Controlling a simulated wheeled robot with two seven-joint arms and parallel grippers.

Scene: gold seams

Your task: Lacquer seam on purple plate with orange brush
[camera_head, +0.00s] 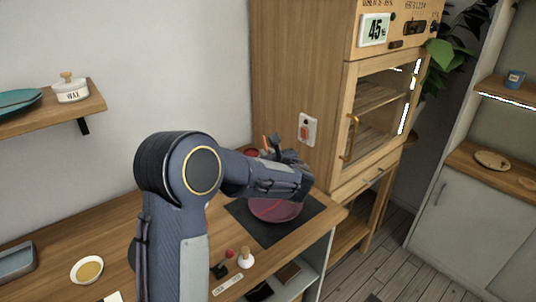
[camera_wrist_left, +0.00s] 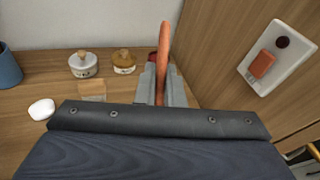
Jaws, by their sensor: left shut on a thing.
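The purple plate (camera_head: 275,208) lies on a dark mat at the right end of the wooden counter. Its reddish-purple face shows a paler seam line. My left arm reaches over the counter, and my left gripper (camera_head: 287,160) is above the plate's far side, partly covering it. The gripper is shut on the orange brush (camera_wrist_left: 164,55); its handle stands up between the fingers in the left wrist view. Only a bit of the handle shows in the head view. The brush tip is hidden, so I cannot tell whether it touches the plate. My right gripper is out of view.
A wooden cabinet (camera_head: 300,80) with a glass door stands behind the mat, close to the gripper. A white jar (camera_wrist_left: 84,65) and an amber jar (camera_wrist_left: 124,62) stand at the counter's back. A bowl of yellow-brown stuff (camera_head: 88,270) sits at front left.

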